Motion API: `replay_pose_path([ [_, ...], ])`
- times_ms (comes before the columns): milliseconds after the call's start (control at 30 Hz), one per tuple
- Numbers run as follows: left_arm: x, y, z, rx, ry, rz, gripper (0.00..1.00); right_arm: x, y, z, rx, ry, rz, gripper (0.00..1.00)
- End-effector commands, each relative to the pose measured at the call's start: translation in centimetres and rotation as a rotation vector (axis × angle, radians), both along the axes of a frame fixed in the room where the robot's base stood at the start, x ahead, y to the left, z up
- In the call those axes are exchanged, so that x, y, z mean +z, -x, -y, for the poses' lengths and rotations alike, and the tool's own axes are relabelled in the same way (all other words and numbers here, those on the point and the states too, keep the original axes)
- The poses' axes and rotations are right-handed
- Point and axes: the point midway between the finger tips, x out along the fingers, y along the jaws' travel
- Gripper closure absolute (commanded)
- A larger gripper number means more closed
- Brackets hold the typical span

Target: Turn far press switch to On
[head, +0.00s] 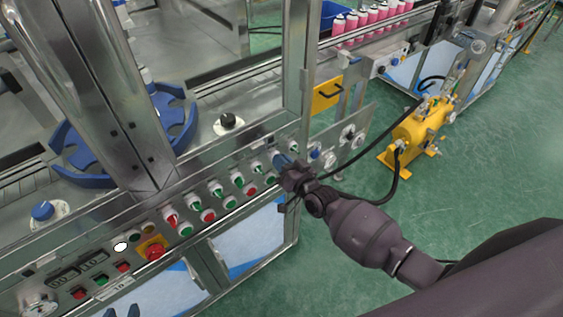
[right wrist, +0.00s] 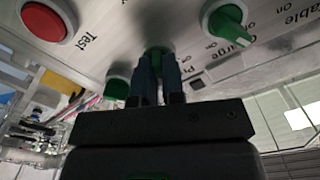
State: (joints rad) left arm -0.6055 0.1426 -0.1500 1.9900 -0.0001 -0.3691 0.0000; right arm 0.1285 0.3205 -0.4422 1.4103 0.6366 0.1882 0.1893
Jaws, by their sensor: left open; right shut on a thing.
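My right gripper (head: 283,160) reaches the front control panel from the right in the head view. In the right wrist view its two fingers (right wrist: 158,85) are closed around a green knob (right wrist: 157,52), mostly hidden between them. The label beside this knob is partly covered; only its first letters, like "Pr", show. The knob's turn position cannot be read. In the head view the gripper hides this knob. My left gripper is not in view.
A green selector (right wrist: 226,24) marked Charge and a red Test button (right wrist: 46,20) sit close by. More selectors (head: 238,179) and a red emergency button (head: 155,252) line the panel (head: 135,218). A yellow pump unit (head: 418,128) with black hoses stands on the floor to the right.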

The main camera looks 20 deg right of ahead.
Motion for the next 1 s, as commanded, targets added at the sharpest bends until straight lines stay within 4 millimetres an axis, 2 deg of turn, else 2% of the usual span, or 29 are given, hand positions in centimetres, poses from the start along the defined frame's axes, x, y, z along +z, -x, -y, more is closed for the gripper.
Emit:
replay_pose_path([
  [667, -0.01, -0.3, 0.06, -0.001, 0.001, 0.006, 0.57, -0.14, 0.06, 0.03, 0.0, -0.063, -0.025, 1.0],
  [700, 0.02, -0.34, 0.06, -0.002, 0.0, 0.007, 0.57, -0.14, 0.06, 0.03, 0.0, -0.063, -0.025, 0.87],
  [833, 0.08, -0.46, 0.08, -0.003, 0.001, 0.009, 0.57, -0.12, 0.05, 0.03, 0.0, -0.062, -0.025, 0.67],
  [1000, 0.09, -0.48, 0.1, -0.003, 0.001, 0.01, 0.57, -0.07, 0.03, 0.02, 0.0, -0.062, -0.024, 0.65],
])
